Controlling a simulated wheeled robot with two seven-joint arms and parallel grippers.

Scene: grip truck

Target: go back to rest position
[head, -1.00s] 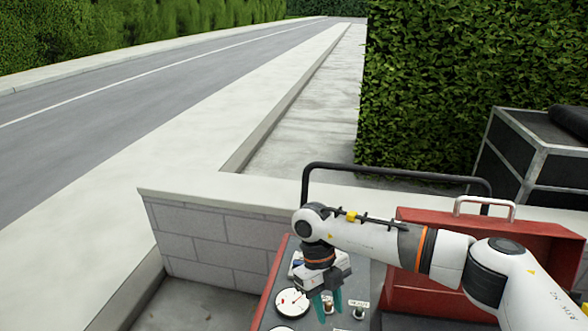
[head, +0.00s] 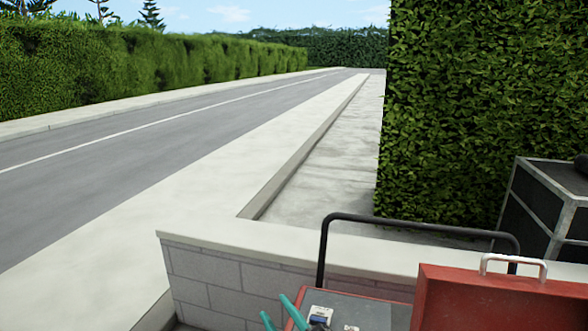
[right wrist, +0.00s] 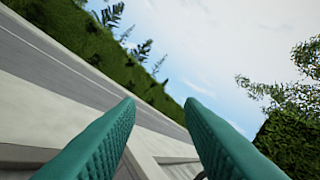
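My right gripper (head: 280,314) shows at the bottom edge of the head view as two teal fingertips, in front of the cart's grey top. In the right wrist view its two teal fingers (right wrist: 160,112) stand apart with nothing between them, and behind them are road, hedge and sky. The rest of the right arm is out of the head view. My left gripper is not in either view.
A red toolbox (head: 495,305) with a white handle sits on the cart (head: 350,312), which has a black rail (head: 400,225). A low block wall (head: 235,285) runs behind. A dark case (head: 540,205) stands at right beside a tall hedge (head: 485,110).

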